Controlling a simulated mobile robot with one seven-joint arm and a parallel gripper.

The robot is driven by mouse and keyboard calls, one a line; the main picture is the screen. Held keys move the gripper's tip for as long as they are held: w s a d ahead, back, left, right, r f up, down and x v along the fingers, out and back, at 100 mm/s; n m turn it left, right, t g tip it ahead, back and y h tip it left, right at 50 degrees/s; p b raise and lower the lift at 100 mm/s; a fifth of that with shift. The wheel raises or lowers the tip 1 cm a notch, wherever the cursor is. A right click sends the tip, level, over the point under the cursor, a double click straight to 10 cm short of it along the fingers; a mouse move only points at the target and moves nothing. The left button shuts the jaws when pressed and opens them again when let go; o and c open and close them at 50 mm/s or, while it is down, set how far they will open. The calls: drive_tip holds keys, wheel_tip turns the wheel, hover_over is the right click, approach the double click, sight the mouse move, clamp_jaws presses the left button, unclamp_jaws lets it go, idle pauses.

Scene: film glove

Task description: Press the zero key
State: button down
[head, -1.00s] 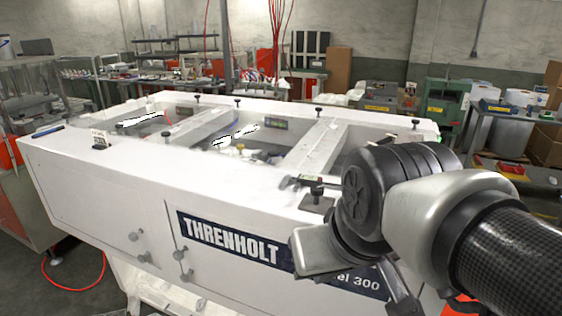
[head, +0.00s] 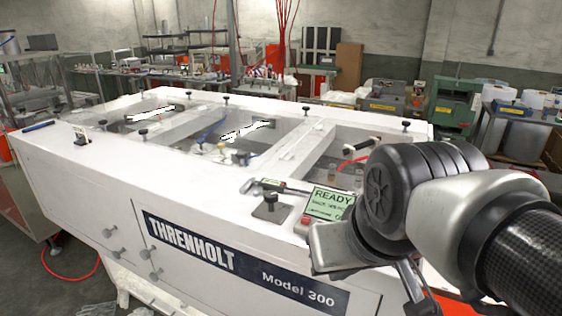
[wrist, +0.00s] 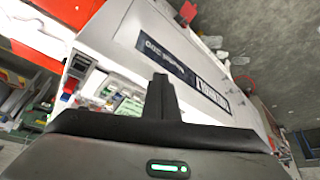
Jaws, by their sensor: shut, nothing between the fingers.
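I cannot make out a key marked zero in either view. A caliper-like tool (head: 285,190) lies on the white machine's top in the head view. Beside it is a small green screen (head: 332,203) reading READY, partly hidden by my arm. In the wrist view a pale green display (wrist: 130,106) and small parts lie on the machine top, left of my gripper (wrist: 160,84). My gripper is shut and empty, and nothing touches its tips in that view.
The white machine (head: 90,178), labelled THRENHOLT Model 300, fills the middle. Benches and a green machine (head: 452,108) stand behind.

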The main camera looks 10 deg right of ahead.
drive_tip(key=shift+a, duration=0.1)
drive_tip(key=w+d+r+h, duration=0.2)
drive_tip(key=w+d, duration=0.2)
drive_tip(key=w, duration=0.3)
drive_tip(key=w+d+r+m+h+p, duration=0.1)
drive_tip(key=w+d+r+h, duration=0.1)
drive_tip(key=w+d, duration=0.3)
drive_tip(key=w+d+r+h, duration=0.2)
drive_tip(key=w+d+h, duration=0.1)
drive_tip(key=w, duration=0.7)
drive_tip(key=shift+w+d+r+p, duration=0.15)
drive_tip(key=shift+d+r+p, duration=0.15)
drive_tip(key=shift+d, duration=0.4)
drive_tip(key=shift+f, duration=0.15)
wheel_tip(320, 180, down, 8)
drive_tip(key=b, duration=0.5)
drive_tip(key=shift+b, duration=0.3)
drive_tip(key=shift+f+b, duration=0.3)
drive_tip(key=shift+b, duration=0.3)
drive_tip(key=shift+f+b, duration=0.45)
drive_tip(key=shift+b, duration=0.25)
